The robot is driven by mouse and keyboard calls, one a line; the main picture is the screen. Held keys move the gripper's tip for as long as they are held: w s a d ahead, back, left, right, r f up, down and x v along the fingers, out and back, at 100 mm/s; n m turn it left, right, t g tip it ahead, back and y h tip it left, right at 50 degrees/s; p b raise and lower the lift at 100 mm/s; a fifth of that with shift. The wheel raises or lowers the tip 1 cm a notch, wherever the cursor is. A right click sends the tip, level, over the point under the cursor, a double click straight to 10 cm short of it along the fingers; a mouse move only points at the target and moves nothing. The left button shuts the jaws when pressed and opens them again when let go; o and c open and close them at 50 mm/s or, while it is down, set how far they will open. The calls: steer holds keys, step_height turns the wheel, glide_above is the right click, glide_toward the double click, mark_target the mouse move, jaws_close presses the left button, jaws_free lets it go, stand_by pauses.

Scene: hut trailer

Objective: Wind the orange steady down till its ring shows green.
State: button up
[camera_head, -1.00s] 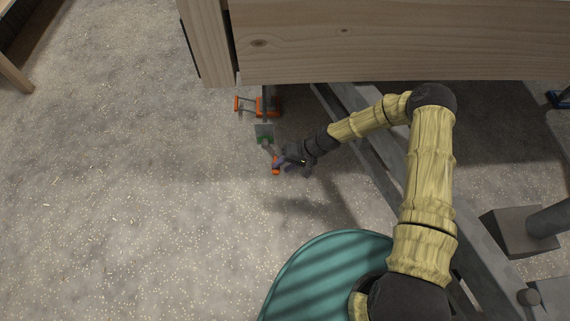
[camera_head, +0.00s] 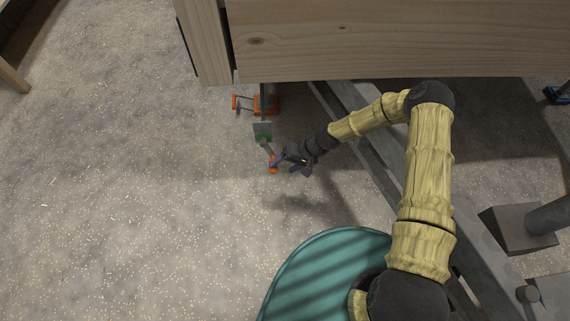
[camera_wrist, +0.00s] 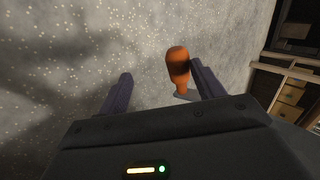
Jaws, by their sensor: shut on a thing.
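The orange steady (camera_head: 266,105) stands under the front left of the wooden trailer body in the head view, with a grey plate (camera_head: 262,129) on its near side. A small green patch (camera_head: 263,138) shows at the plate's lower edge; I cannot tell whether it is the whole ring. A crank arm runs from there to an orange handle (camera_head: 272,169). My gripper (camera_head: 279,161) is shut on this handle. In the wrist view the orange handle (camera_wrist: 178,67) lies against the right finger of my gripper (camera_wrist: 162,84), with a visible gap to the left finger. The steady's foot is hidden.
The wooden trailer wall (camera_head: 400,40) overhangs the steady. A grey frame beam (camera_head: 365,140) runs diagonally beneath my arm. A grey block with a post (camera_head: 515,228) stands at the right. The speckled floor (camera_head: 120,190) to the left is clear.

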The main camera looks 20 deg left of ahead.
steer(key=p+v, duration=0.4)
steer(key=v, duration=1.3)
steer(key=shift+d, duration=0.2)
steer(key=shift+c, duration=0.2)
steer(key=shift+r+p, duration=0.15)
steer(key=shift+p, duration=0.2)
steer(key=c, duration=0.7)
steer(key=shift+r+m, duration=0.15)
steer(key=shift+m, duration=0.25)
jaws_close()
step_height(320, 180, up, 7)
steer(key=a+m+h+p, duration=0.1)
steer(key=m+p, duration=0.6)
steer(key=m, duration=1)
steer(key=shift+t+h, duration=0.4)
steer(key=shift+h, duration=0.1)
steer(key=shift+a, duration=0.1)
